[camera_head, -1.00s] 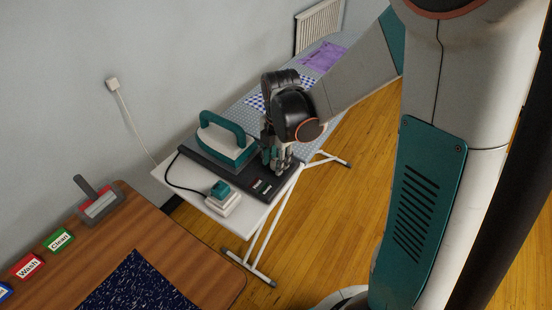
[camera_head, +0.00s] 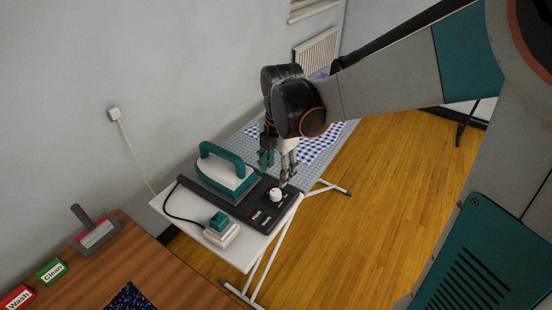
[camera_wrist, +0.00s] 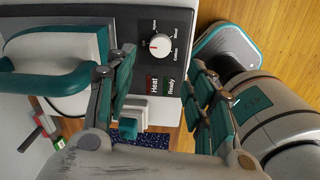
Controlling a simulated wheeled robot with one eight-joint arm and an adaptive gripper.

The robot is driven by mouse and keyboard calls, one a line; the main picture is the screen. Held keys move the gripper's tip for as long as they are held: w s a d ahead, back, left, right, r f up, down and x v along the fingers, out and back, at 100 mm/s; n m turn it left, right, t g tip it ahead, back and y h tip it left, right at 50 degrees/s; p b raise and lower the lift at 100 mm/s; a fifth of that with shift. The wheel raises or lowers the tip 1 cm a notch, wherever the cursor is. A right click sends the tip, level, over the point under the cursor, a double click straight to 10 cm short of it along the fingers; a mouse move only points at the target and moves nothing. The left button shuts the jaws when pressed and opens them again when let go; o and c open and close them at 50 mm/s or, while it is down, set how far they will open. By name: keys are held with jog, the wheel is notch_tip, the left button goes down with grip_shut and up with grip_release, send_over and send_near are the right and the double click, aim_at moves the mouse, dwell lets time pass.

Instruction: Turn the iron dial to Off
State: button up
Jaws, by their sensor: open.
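The iron dial (camera_head: 276,194) is a round white knob on the black control panel (camera_head: 238,204). In the wrist view the dial (camera_wrist: 160,44) has a red mark on its left side, facing a faint label too small to read surely. Other labels ring its top and right. My gripper (camera_head: 277,171) is open and empty, above and behind the dial in the head view. In the wrist view its fingers (camera_wrist: 160,60) spread to either side of the dial, apart from it. The teal and white iron (camera_head: 229,168) rests on the panel's left part.
A white box with a teal top (camera_head: 220,224) sits in front of the panel, with a black cord. The ironing board (camera_head: 248,133) extends behind, with a checked cloth (camera_head: 318,145). A wooden table (camera_head: 90,262) is at lower left. Floor at right is clear.

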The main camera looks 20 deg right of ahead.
notch_tip(320, 180, up, 3)
jog(key=shift+s, duration=0.15)
dwell(0.3)
jog(key=s+r+m+t, duration=0.2)
jog(key=s+m, duration=0.5)
jog(key=m, duration=0.4)
jog(key=s+r+m+t, duration=0.2)
jog(key=s+m+t, duration=0.2)
jog(key=s+m, duration=0.3)
jog(key=m, duration=0.5)
jog(key=shift+r+t, duration=0.3)
